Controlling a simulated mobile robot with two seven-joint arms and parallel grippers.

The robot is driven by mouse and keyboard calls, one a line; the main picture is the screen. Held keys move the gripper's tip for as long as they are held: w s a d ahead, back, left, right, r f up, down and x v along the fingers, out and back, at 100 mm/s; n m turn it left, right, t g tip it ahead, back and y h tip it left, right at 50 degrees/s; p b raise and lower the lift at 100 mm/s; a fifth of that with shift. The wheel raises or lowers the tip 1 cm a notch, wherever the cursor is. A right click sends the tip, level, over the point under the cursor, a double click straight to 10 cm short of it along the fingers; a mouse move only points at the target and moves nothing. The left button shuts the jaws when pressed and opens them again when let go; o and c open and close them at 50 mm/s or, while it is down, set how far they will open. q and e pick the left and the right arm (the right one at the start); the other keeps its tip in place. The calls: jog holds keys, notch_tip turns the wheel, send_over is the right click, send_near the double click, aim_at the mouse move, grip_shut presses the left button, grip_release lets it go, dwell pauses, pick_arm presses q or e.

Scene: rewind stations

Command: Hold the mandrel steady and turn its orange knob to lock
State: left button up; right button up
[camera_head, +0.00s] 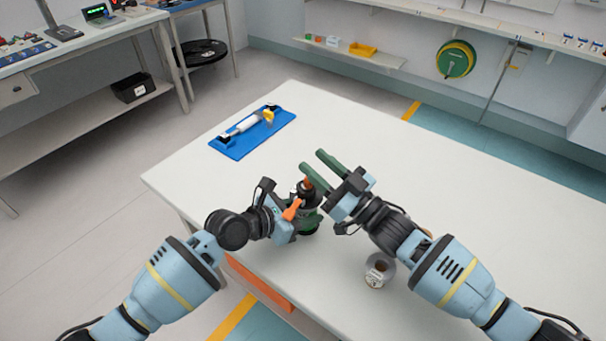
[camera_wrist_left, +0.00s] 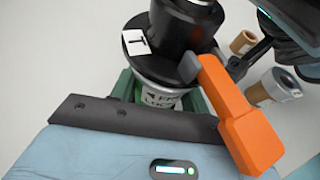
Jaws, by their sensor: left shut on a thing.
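The black mandrel (camera_head: 309,196) stands upright near the table's front edge. The left wrist view shows its black collar (camera_wrist_left: 180,35) with a "T" label and a pale printed band below. My left gripper (camera_head: 308,226) is shut around its lower part, with green fingers either side of the band. An orange handle (camera_head: 292,209) sticks out at its side; it also shows in the left wrist view (camera_wrist_left: 240,118). A small orange piece (camera_head: 308,182) shows at the mandrel's top, probably the knob. My right gripper (camera_head: 318,166) is open, its lower finger close to that piece; contact is unclear.
A blue tray (camera_head: 235,149) with a white roll and a yellow part lies at the table's far left. A small labelled cup (camera_head: 379,271) stands near the front edge below my right arm.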

jog(key=s+d+f+m+h, duration=0.2)
jog(key=s+d+f+h, duration=0.15)
jog(key=s+h, duration=0.4)
jog(key=shift+y, duration=0.75)
jog(key=x, duration=1)
jog(key=shift+a+r, duration=0.35)
jog(key=shift+r, duration=0.05)
grip_shut()
